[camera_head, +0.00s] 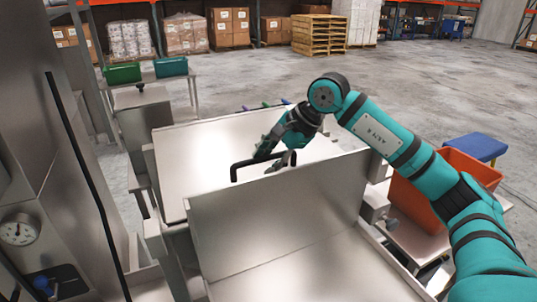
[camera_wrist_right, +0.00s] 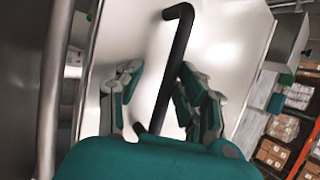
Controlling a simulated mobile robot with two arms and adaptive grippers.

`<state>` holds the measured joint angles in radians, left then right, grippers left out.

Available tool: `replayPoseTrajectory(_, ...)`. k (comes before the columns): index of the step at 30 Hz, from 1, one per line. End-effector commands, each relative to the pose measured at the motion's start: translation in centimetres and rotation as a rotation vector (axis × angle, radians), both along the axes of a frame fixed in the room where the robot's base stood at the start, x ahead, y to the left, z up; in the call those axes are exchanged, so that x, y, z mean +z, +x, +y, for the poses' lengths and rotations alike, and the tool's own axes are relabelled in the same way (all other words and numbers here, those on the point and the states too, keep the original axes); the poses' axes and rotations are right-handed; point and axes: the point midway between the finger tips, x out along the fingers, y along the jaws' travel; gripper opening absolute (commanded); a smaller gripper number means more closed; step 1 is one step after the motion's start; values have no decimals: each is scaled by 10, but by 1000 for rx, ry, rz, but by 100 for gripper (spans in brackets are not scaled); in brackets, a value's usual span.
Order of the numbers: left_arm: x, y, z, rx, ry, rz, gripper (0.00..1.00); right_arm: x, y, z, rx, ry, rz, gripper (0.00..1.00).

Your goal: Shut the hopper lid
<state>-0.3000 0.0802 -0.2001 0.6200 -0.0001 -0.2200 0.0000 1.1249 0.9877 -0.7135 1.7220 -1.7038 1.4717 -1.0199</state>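A bright steel panel (camera_head: 215,152) slopes behind a second, upright steel panel (camera_head: 285,205) on the hopper in the head view. I cannot tell for sure which is the lid. My right gripper (camera_head: 273,163) is at the handle, reaching down from the upper right. In the right wrist view, its fingers (camera_wrist_right: 152,100) stand apart on either side of the black handle (camera_wrist_right: 175,65), with gaps visible. The left gripper is not in view.
An orange bin (camera_head: 445,190) stands at right below my right arm, with a blue stool-like item (camera_head: 470,147) behind it. A steel cabinet with a gauge (camera_head: 18,230) is close at left. Green bins (camera_head: 123,73) sit on a stand behind. Open floor lies beyond.

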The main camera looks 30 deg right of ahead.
Motion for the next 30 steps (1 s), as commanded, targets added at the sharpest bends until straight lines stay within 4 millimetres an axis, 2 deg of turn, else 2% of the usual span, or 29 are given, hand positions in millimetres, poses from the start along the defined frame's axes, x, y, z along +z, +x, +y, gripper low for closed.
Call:
replayPoseTrajectory(7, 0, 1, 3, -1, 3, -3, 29, 3, 1, -1, -2, 2, -8, 38)
replayPoseTrajectory(11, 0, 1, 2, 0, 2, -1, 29, 13, -3, -5, -4, 1, -11, 38)
replayPoseTrajectory(24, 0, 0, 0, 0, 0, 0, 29, 83, -42, -36, -3, 1, -7, 38)
replayPoseTrajectory(30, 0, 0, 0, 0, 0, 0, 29, 97, -51, -43, -2, 1, -3, 38)
